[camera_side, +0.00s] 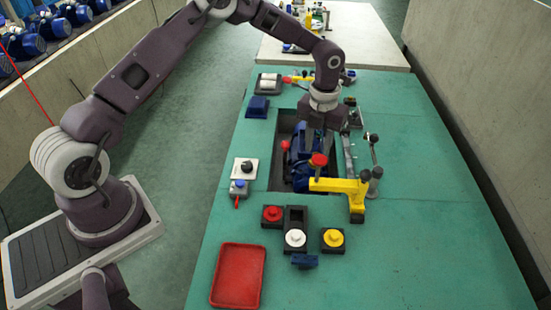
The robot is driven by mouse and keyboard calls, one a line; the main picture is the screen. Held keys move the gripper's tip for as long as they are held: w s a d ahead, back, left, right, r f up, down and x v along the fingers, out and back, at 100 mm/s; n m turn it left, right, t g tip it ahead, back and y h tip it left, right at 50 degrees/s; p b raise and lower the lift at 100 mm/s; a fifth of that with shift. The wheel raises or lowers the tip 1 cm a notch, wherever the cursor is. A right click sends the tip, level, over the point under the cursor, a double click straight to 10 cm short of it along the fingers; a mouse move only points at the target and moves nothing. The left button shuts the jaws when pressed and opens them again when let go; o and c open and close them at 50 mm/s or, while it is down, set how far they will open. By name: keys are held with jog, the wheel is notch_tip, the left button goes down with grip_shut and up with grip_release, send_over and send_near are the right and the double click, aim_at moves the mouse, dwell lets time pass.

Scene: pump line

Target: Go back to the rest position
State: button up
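My gripper (321,142) points down over the dark recess in the green table, above a blue pump (299,165). Its fingertips are small and dark here, so I cannot tell whether they are apart or shut. A round red part (318,160) shows just below them, by the end of a yellow arm-like fixture (345,187). I cannot tell whether the gripper touches the red part. Part of the pump is hidden behind the gripper and the fixture.
Red (272,214), white (295,238) and yellow (333,238) round parts sit on dark blocks in front. A red tray (238,275) lies at the front left. Metal tools and posts (372,150) stand right of the recess. The right side of the green table (440,230) is clear.

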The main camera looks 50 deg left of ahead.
notch_tip(320, 180, up, 2)
jog(key=shift+r, duration=0.1)
jog(key=s+a+r+n+t+y, duration=0.1)
jog(key=s+r+n, duration=0.5)
jog(key=r, duration=0.3)
jog(key=s+r+n+t+y, duration=0.1)
jog(key=s+r+n, duration=0.5)
jog(key=r, duration=0.4)
jog(key=s+r+n+t+h, duration=0.1)
jog(key=s+r+n, duration=0.1)
jog(key=s+n, duration=0.8)
jog(key=s+r+n+t+h, duration=0.1)
jog(key=s+n+t, duration=0.1)
jog(key=s+n, duration=0.8)
jog(key=shift+s+r+t, duration=0.3)
jog(key=shift+s+r, duration=0.05)
jog(key=shift+s, duration=0.55)
